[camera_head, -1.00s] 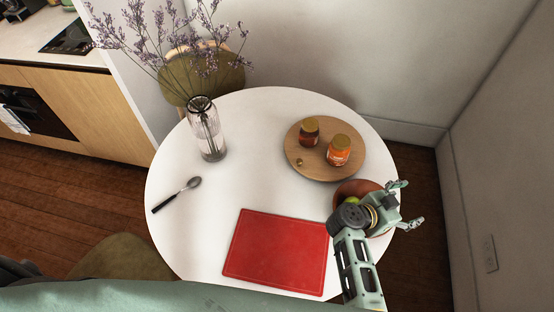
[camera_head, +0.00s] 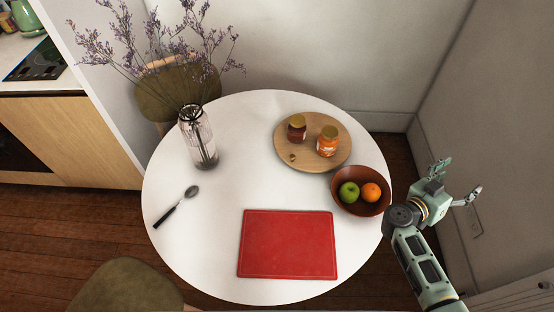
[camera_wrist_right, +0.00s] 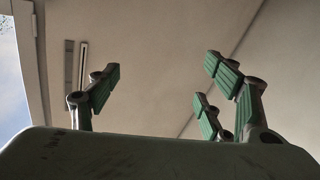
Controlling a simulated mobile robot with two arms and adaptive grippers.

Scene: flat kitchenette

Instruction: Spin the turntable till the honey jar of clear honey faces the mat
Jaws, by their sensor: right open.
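The wooden turntable (camera_head: 285,160) lies at the back right of the white round table. Two jars with yellowish lids stand on it: a dark red-brown jar (camera_head: 297,131) at left and an orange jar (camera_head: 327,143) at right. A small brass-coloured knob (camera_head: 292,158) sits near the turntable's front left edge. The red mat (camera_head: 288,245) lies flat at the table's front. I cannot tell the jars' contents beyond their colour. My right gripper (camera_head: 461,182) is open and empty, off the table's right side; its spread fingers show in the right wrist view (camera_wrist_right: 160,95). My left gripper is out of view.
A brown bowl (camera_head: 360,206) with a green apple (camera_head: 349,192) and an orange (camera_head: 371,192) stands between turntable and right gripper. A glass vase (camera_head: 199,140) with tall dried flowers and a spoon (camera_head: 177,207) are at left. The table's middle is clear.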

